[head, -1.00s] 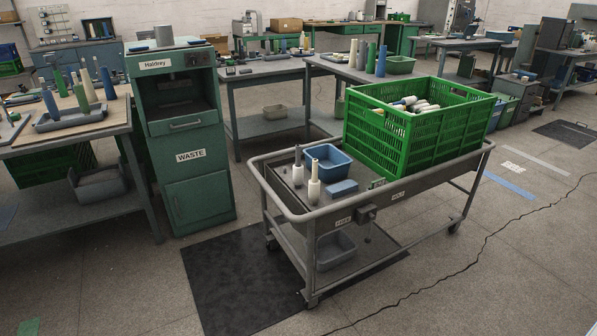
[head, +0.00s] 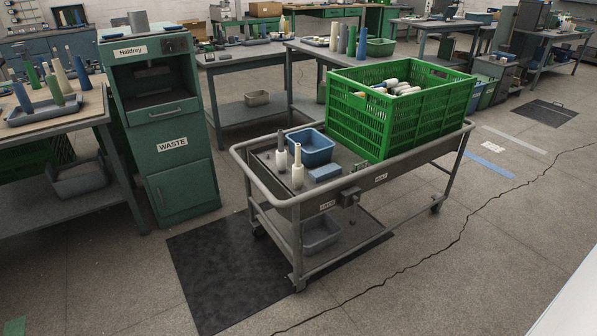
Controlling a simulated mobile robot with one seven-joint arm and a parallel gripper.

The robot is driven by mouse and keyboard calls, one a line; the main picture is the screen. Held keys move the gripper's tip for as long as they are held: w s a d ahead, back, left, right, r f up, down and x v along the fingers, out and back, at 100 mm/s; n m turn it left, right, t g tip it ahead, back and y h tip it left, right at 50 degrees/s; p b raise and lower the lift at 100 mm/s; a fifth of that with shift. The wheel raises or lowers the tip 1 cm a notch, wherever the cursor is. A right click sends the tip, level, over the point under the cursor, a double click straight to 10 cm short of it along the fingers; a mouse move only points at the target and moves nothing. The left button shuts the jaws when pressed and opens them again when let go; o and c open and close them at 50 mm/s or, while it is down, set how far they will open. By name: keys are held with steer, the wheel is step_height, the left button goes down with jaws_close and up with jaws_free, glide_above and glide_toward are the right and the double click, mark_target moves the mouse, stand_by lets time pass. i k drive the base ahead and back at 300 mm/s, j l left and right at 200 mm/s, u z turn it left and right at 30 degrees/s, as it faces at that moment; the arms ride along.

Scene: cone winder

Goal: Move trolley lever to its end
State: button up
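The grey metal trolley (head: 284,199) stands on the floor in the middle of the head view. On its near long side a small dark grey block (head: 350,196) sticks out between two small white labels, one to its left (head: 328,205) and one to its right (head: 381,177). This block looks like the trolley lever, but it is too small to tell its exact position or the label text. My gripper is not in view, and nothing touches the trolley's near side.
The trolley carries a green crate (head: 346,126) of cones, a blue tray (head: 316,154) and two pale spindles. A dark mat (head: 205,285) lies partly under it. The green WASTE cabinet (head: 184,190) stands to the left.

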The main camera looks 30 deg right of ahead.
mark_target(352, 222)
steer(key=z, duration=1.3)
steer(key=i+l, duration=0.1)
steer(key=i, duration=0.4)
steer(key=i+l+u, duration=0.1)
steer(key=i, duration=0.35)
